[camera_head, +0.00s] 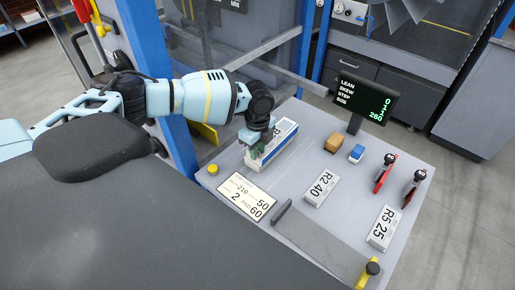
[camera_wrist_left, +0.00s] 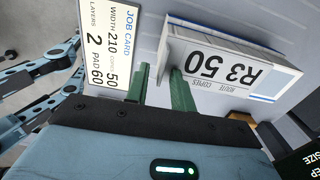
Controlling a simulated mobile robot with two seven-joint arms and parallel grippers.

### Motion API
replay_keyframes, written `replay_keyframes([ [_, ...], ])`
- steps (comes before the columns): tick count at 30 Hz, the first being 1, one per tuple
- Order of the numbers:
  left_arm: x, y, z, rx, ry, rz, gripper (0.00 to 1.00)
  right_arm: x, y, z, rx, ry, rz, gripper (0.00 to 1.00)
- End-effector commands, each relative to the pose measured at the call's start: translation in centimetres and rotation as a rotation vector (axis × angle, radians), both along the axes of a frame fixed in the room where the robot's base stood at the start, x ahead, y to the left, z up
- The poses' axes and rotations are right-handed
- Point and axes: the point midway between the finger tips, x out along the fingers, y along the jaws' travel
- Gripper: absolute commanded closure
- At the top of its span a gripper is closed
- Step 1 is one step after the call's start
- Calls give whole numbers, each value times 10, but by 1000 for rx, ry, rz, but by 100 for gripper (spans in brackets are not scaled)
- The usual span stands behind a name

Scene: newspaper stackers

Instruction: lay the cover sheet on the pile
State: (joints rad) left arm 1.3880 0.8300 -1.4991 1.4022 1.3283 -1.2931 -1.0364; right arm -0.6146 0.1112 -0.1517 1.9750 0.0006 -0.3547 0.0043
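A white block with blue edging and the label "R3 50" (camera_wrist_left: 235,70) is close up in the left wrist view. It also stands on the grey table in the head view (camera_head: 285,135). I cannot tell whether it is the cover sheet. My left gripper (camera_head: 256,150) is down at its left end. In the left wrist view the green fingers (camera_wrist_left: 162,88) are apart; one overlaps the labelled face, the other lies left of the block's end. I cannot tell whether they touch it. No pile is clearly recognisable. My right gripper is out of view.
A small screen (camera_head: 366,98) stands behind. A blue post (camera_head: 180,150) is close to my arm.

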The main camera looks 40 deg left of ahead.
Motion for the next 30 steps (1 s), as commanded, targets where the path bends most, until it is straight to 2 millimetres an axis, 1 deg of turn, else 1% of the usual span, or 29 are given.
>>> replay_keyframes([
  [4,0,0,1,0,-1,0,76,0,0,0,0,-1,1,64],
  [8,1,0,9,-2,-3,0,76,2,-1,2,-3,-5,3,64],
  [11,1,0,23,-2,-4,1,76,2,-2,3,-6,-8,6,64],
  [21,1,0,90,-1,-5,0,76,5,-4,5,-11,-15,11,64],
  [25,0,0,108,0,-3,-1,76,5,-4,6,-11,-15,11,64],
  [30,0,0,121,0,-2,-1,76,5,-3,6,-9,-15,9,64],
])
